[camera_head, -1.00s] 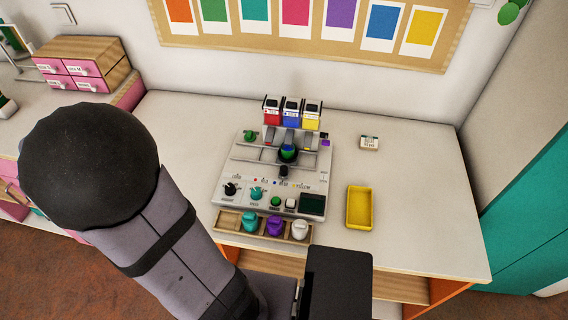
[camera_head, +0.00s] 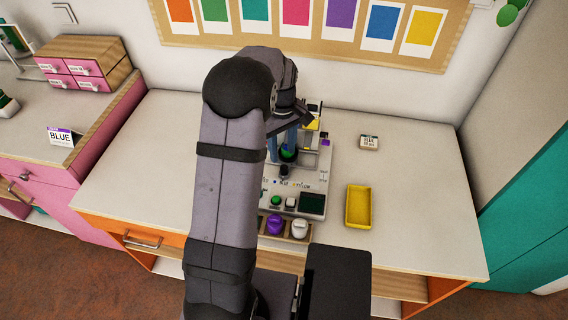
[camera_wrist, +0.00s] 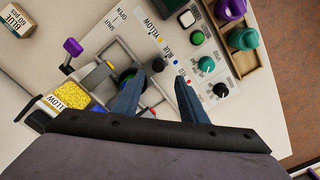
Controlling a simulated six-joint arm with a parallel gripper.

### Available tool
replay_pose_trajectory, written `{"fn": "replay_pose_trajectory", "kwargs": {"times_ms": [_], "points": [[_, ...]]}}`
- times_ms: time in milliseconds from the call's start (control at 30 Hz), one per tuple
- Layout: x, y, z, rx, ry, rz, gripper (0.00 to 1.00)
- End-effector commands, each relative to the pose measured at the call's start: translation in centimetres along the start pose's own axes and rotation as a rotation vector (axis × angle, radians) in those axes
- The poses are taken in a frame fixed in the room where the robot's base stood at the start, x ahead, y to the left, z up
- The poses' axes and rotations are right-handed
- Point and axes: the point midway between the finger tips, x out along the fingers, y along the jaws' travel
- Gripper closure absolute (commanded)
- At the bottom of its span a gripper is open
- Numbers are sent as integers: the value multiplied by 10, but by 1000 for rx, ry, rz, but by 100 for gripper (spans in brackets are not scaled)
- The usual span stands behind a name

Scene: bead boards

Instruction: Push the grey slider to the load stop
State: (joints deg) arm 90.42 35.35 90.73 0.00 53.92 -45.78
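The bead machine (camera_head: 322,170) stands on the desk, its left part hidden by my arm. A dark grey knob (camera_head: 283,172), seemingly the slider's handle, stands in front of a round dark-green holder (camera_head: 288,154). In the wrist view the knob (camera_wrist: 158,65) lies just past and between my fingertips, beside the row of colour-stop labels; no contact is clear. The holder (camera_wrist: 127,76) is partly behind one finger. My gripper (camera_wrist: 159,77) is open and empty, pointing down over the machine. In the head view my gripper (camera_head: 281,155) partly shows. I cannot make out the load stop.
A purple-tipped lever (camera_wrist: 72,46) and a yellow bead hopper (camera_wrist: 68,98) stand near the fingers. A bottle tray (camera_head: 288,238) sits at the machine's front. A yellow tray (camera_head: 360,206) and small box (camera_head: 369,142) are right.

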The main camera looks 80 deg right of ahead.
Motion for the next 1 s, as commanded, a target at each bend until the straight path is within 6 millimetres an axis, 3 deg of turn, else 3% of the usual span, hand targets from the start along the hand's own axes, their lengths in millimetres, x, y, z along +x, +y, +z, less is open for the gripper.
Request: {"fn": "replay_pose_trajectory", "kwargs": {"times_ms": [333,700,1000], "points": [[10,4,3,6,-2,-3,61],[55,3,3,6,-3,-3,61],[73,4,2,6,0,0,61]]}}
